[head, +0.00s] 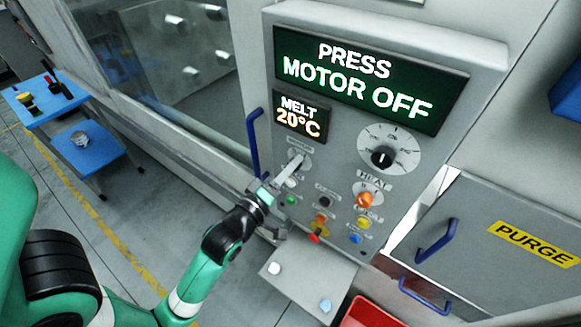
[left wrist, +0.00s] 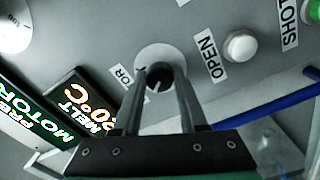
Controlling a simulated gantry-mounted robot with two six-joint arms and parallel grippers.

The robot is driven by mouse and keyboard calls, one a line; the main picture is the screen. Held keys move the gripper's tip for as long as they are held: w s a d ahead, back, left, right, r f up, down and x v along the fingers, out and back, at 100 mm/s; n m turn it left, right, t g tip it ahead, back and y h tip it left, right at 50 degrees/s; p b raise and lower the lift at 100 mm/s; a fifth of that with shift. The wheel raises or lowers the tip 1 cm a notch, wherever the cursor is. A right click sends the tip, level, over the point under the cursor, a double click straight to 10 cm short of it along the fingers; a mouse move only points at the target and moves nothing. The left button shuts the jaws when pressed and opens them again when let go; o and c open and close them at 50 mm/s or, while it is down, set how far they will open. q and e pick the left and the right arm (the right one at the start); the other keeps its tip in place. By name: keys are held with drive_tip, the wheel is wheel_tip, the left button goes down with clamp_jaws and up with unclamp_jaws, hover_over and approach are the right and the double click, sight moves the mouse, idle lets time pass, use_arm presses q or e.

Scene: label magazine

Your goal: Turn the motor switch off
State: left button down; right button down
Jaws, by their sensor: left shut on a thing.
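The motor switch (head: 303,159) is a knob on a round pale plate at the upper left of the grey control panel (head: 345,165). In the left wrist view the switch's dark knob (left wrist: 158,76) sits between my fingertips, with a label ending in "OR" beside it. My left gripper (head: 289,182) reaches up to the switch from below left and is shut on the knob; its two fingers also show in the left wrist view (left wrist: 160,84). The fingers hide part of the knob. The display (head: 365,80) reads "PRESS MOTOR OFF". My right gripper is not in view.
A heat dial (head: 382,158), an orange knob (head: 366,200) and several coloured buttons are close by on the panel. A blue handle (head: 254,140) stands left of the switch. A sloping grey plate (head: 305,285) juts out below. A purge cover (head: 490,245) is at right.

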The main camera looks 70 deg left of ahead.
use_arm(q)
drive_tip(key=shift+c, duration=2.2)
unclamp_jaws()
drive_tip(key=shift+s, duration=0.1)
drive_tip(key=p+v, duration=0.2)
drive_tip(key=v, duration=0.9)
drive_tip(key=shift+s+d, duration=0.2)
